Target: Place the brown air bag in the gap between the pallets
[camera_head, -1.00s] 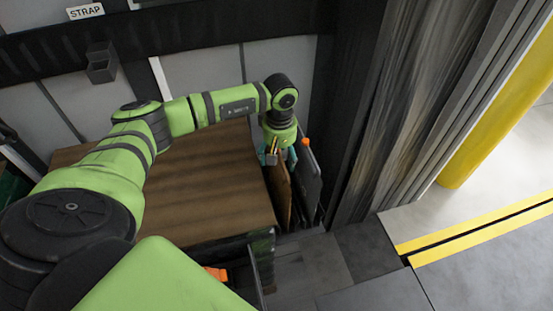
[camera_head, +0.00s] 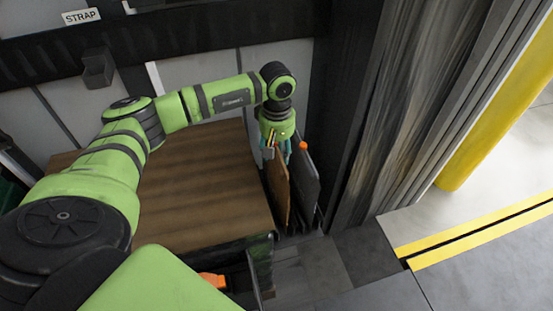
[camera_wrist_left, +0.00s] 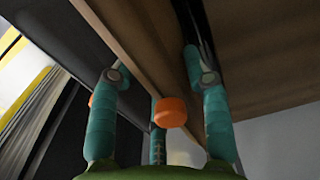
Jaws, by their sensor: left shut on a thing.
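My left gripper (camera_head: 276,150) is shut on the top of the brown air bag (camera_head: 278,190), a thin flat sheet held upright. The bag is between the brown-topped pallet load (camera_head: 195,185) on its left and a dark grey upright panel (camera_head: 305,185) close on its right. Its lower end reaches down beside the load; I cannot tell whether it touches the floor. In the left wrist view, the teal fingers (camera_wrist_left: 157,105) straddle the bag's brown edge (camera_wrist_left: 122,45), with an orange cap (camera_wrist_left: 171,112) between them. My right gripper is out of view.
An orange cap (camera_head: 303,146) tops the dark panel. A dark post and grey door curtain (camera_head: 400,120) stand to the right, with a yellow post (camera_head: 495,115) beyond. The grey wall (camera_head: 200,70) is behind. Open grey floor (camera_head: 310,265) lies in front.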

